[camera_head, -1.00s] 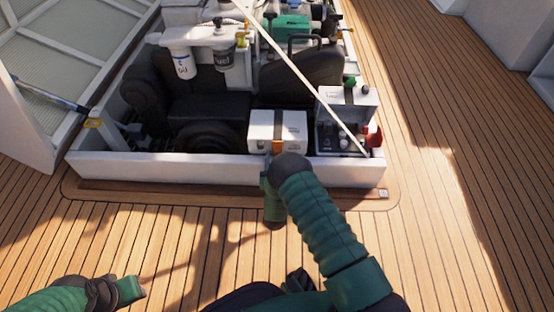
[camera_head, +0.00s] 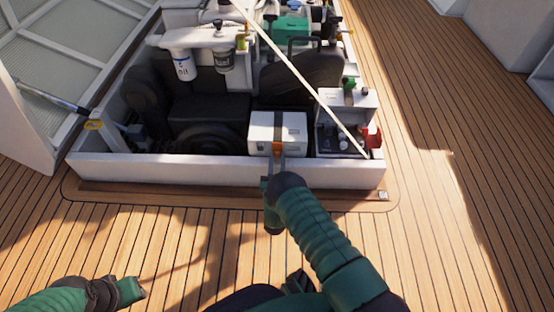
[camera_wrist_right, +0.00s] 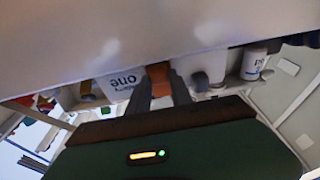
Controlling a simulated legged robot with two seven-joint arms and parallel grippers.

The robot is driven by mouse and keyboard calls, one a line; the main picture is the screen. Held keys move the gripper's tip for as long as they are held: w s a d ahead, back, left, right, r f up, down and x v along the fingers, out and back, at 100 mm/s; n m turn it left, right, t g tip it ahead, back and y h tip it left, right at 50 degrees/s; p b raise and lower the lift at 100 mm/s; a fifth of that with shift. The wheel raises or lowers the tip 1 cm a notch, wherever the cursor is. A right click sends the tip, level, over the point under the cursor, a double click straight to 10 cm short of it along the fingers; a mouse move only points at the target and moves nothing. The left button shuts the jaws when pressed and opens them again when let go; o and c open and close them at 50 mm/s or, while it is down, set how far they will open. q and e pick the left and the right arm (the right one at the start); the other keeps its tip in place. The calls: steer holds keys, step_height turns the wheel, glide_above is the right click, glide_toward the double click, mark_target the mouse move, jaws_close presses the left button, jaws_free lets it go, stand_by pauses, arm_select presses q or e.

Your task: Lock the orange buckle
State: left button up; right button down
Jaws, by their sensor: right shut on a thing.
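The orange buckle (camera_head: 277,148) sits on the front of a white box (camera_head: 292,126) with a dark strap over its top, inside the engine hatch. My right gripper (camera_head: 276,162) reaches over the hatch's front wall and is shut on the buckle. In the right wrist view, the buckle (camera_wrist_right: 160,74) shows orange between the two grey fingertips of my right gripper (camera_wrist_right: 160,92). The fingers hide part of the buckle, and I cannot tell whether its latch is closed. My left gripper (camera_head: 132,290) is over the deck at the lower left, away from the box, its jaws unclear.
The white hatch wall (camera_head: 180,168) runs along the front, just below the buckle. A pale rod (camera_head: 300,75) slants across the hatch to its right corner. A box with a red part (camera_head: 371,138) stands right of the white box. The wooden deck (camera_head: 440,230) is clear.

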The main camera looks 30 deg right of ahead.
steer(key=c, duration=1.2)
jaws_free()
steer(key=shift+w, duration=0.1)
steer(key=shift+o, duration=0.2)
steer(key=shift+s+a+p, duration=0.1)
steer(key=shift+s+p, duration=0.2)
steer(key=p+v, duration=0.8)
steer(key=v, duration=0.8)
steer(key=shift+s+a+f, duration=0.1)
steer(key=shift+f, duration=0.05)
